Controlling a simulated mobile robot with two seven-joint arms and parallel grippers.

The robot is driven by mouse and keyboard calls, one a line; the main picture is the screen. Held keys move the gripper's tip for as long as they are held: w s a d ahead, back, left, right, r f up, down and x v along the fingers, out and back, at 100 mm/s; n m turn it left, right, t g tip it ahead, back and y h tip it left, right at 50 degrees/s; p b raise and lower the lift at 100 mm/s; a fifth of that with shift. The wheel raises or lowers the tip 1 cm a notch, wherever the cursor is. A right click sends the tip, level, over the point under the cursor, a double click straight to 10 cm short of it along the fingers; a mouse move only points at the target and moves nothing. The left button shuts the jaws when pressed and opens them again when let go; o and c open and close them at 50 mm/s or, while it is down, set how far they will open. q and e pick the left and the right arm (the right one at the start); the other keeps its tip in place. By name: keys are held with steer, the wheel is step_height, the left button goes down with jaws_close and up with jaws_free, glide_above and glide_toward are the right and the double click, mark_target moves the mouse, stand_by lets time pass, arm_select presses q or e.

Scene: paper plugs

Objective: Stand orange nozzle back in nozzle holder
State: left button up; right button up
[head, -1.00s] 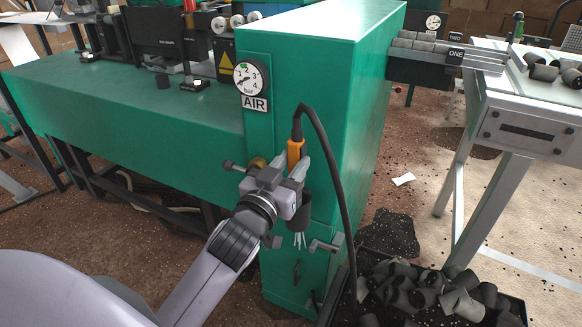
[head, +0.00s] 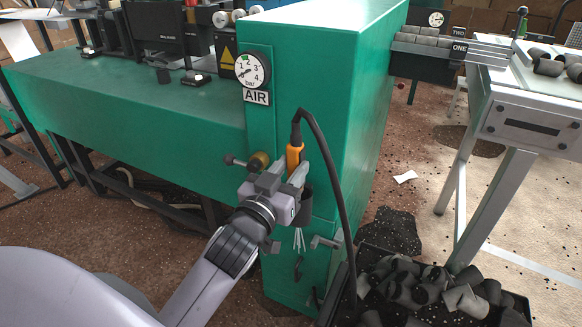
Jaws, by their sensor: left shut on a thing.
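The orange nozzle (head: 294,157) stands upright with its black hose leaving from its top. My left gripper (head: 295,178) is shut on the nozzle's lower part, in front of the green cabinet (head: 285,85). The dark nozzle holder (head: 306,208) is a cup on the cabinet's front, just below and beside the gripper and partly hidden by it. The nozzle's lower end is hidden by the gripper, so I cannot tell whether it is inside the holder. My right gripper is not in view.
A brass valve knob (head: 260,160) sits left of the gripper, below the AIR gauge (head: 252,70). The black hose (head: 338,200) hangs down to the right. A bin of dark plugs (head: 425,290) stands on the floor at lower right. Small hooks (head: 325,242) stick out below the holder.

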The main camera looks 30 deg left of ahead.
arm_select(q)
steer(key=shift+f, duration=0.15)
stand_by(0.5)
steer(key=shift+f, duration=0.4)
steer(key=o, duration=1.1)
steer(key=shift+o, duration=0.2)
steer(key=s, duration=0.7)
steer(key=shift+d+f, duration=0.2)
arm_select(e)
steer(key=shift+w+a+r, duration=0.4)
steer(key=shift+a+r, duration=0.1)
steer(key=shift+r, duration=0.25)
